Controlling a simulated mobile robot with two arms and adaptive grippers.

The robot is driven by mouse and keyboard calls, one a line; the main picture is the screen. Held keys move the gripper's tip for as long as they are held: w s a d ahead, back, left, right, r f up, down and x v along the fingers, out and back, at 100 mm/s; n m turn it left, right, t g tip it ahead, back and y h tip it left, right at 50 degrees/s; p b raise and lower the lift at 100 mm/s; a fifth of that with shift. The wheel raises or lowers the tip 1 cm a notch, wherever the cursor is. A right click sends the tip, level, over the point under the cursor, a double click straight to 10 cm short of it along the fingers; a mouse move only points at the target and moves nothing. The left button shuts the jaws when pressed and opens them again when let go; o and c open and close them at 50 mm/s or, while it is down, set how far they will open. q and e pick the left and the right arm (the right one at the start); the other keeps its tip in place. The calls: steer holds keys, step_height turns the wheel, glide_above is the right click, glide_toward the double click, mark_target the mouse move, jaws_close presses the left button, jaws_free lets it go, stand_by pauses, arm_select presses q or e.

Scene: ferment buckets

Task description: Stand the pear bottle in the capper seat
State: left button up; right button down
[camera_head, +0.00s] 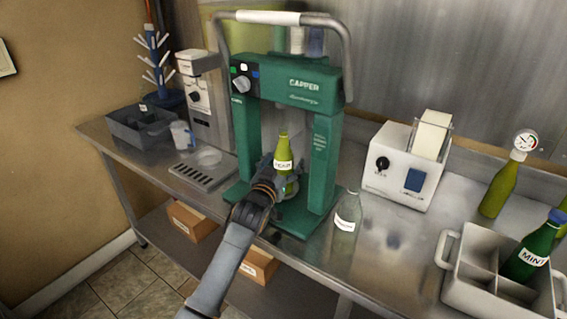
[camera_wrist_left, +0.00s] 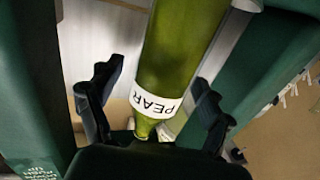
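The pear bottle (camera_head: 284,150), yellow-green with a white label reading PEAR, stands upright between the two green columns of the capper (camera_head: 295,85). Its base is partly hidden behind my gripper, so its exact fit in the seat cannot be made out. My left gripper (camera_head: 277,184) is at the bottle's lower body, coming from the front. In the left wrist view, the bottle (camera_wrist_left: 182,50) runs between the spread fingers of the left gripper (camera_wrist_left: 158,105), with gaps visible beside it. The fingers look open around it. My right gripper is not in view.
A clear bottle (camera_head: 347,212) stands right of the capper. A white machine (camera_head: 405,168) and a divided crate (camera_head: 470,262) with a green MINT bottle (camera_head: 531,250) are further right. A drip grate (camera_head: 203,176) and grey tub (camera_head: 140,127) are left.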

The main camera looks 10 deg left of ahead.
arm_select(q)
steer(key=shift+f, duration=0.1)
steer(key=shift+f, duration=0.15)
steer(key=s+a, duration=0.1)
steer(key=s, duration=1.1)
steer(key=s+a+r+p, duration=0.1)
steer(key=s+a+p, duration=0.3)
steer(key=s, duration=0.8)
steer(key=shift+a+r+p, duration=0.15)
steer(key=shift+a+p, duration=0.1)
steer(key=shift+p, duration=0.4)
stand_by(0.4)
